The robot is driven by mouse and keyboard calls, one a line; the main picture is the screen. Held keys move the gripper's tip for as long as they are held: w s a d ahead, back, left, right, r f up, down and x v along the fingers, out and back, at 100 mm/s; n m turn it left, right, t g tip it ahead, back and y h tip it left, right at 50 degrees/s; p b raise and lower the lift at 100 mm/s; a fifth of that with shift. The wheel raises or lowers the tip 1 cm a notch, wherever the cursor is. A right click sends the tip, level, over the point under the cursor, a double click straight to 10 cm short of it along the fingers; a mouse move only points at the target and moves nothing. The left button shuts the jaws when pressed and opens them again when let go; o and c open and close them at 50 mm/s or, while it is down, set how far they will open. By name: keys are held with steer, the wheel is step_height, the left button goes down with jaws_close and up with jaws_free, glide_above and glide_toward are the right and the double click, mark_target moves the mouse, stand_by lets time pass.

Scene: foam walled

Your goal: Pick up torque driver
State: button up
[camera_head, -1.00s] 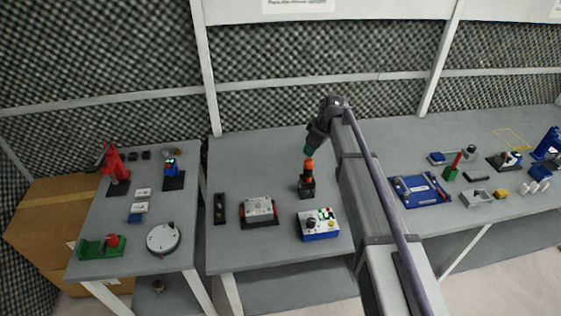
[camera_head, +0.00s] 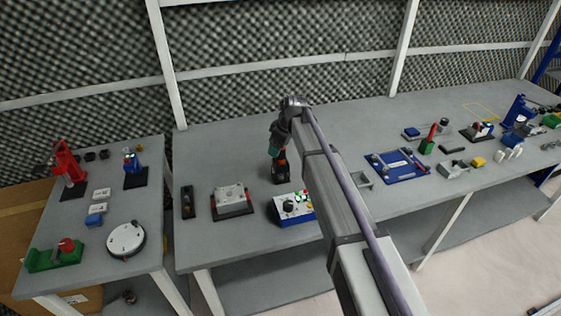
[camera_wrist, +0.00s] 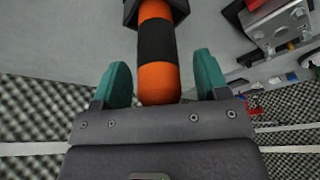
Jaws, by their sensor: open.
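The torque driver (camera_wrist: 157,45), with an orange and black banded handle, lies between the two teal fingers of my gripper (camera_wrist: 160,80) in the wrist view. The fingers stand apart on either side of the handle, with a visible gap on each side. In the head view the torque driver (camera_head: 279,158) stands upright in a dark holder (camera_head: 281,174) on the middle table. The tool's lower end is hidden in the holder.
A grey fixture (camera_head: 231,199) stands left of the holder, and a blue-white control box (camera_head: 292,208) stands in front of it. A blue board (camera_head: 398,165) lies to the right. The table behind the holder is clear.

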steer(key=shift+r, duration=0.1)
steer(key=c, duration=1.1)
step_height(320, 180, up, 19)
steer(key=p, duration=1.9)
